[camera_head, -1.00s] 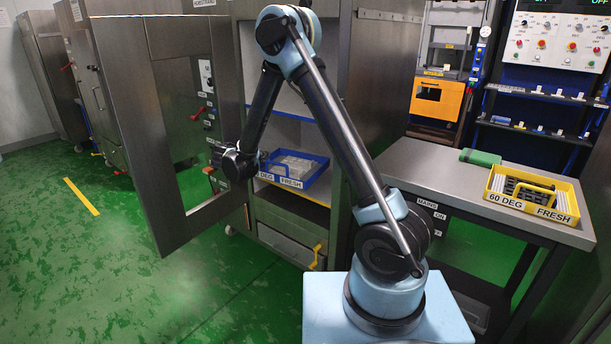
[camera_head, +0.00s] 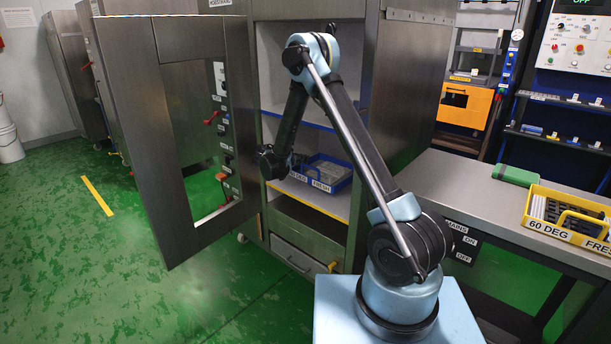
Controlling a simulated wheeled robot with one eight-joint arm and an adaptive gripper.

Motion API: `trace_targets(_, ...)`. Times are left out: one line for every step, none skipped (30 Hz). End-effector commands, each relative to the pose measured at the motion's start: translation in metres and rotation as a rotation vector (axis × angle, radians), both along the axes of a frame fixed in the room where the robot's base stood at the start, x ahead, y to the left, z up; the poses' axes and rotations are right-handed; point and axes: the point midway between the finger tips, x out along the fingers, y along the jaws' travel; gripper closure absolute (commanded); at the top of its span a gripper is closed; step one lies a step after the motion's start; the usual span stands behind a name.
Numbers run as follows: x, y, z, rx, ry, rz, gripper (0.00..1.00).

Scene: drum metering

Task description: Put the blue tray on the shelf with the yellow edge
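The blue tray (camera_head: 336,182), holding pale grey contents and labelled "DEG FRESH" on its front, sits inside the open metal cabinet on the lower shelf, whose front has a yellow edge (camera_head: 325,211). The left end of the tray is hidden behind my wrist. My gripper (camera_head: 271,163) is at the end of the arm, at the cabinet opening by the tray's left end. Its fingers cannot be made out, and I cannot tell whether it touches the tray.
The cabinet door (camera_head: 140,150) stands open at the left. A blue-edged shelf (camera_head: 300,118) is above the tray. A yellow tray (camera_head: 565,228) labelled "60 DEG FRESH" and a green block (camera_head: 516,176) are on the bench (camera_head: 455,185) at the right.

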Motion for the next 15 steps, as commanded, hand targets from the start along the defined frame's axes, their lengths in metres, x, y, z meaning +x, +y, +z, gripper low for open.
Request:
trace_targets(0.000, 0.001, -0.005, -0.001, 0.000, 0.000, 1.00)
trace_targets(0.000, 0.001, -0.007, -0.001, 0.000, 0.001, 1.00)
trace_targets(0.000, 0.001, -0.009, -0.002, 0.000, 0.002, 1.00)
trace_targets(0.000, 0.001, -0.010, -0.002, 0.000, 0.002, 1.00)
trace_targets(0.000, 0.002, -0.011, -0.002, 0.000, 0.002, 1.00)
trace_targets(0.000, 0.002, -0.012, -0.001, 0.000, 0.003, 1.00)
trace_targets(-0.001, 0.002, -0.014, -0.001, 0.000, 0.003, 1.00)
trace_targets(-0.001, 0.002, -0.015, -0.001, 0.000, 0.003, 1.00)
trace_targets(-0.001, 0.003, -0.018, -0.001, 0.000, 0.003, 1.00)
trace_targets(-0.001, 0.003, -0.021, -0.001, 0.000, 0.004, 1.00)
trace_targets(-0.001, 0.003, -0.024, -0.001, 0.000, 0.004, 1.00)
trace_targets(-0.001, 0.003, -0.029, -0.001, 0.000, 0.004, 1.00)
trace_targets(-0.001, 0.004, -0.032, -0.002, 0.000, 0.004, 1.00)
trace_targets(-0.001, 0.004, -0.036, -0.002, 0.000, 0.004, 1.00)
trace_targets(-0.001, 0.004, -0.042, -0.002, 0.000, 0.004, 1.00)
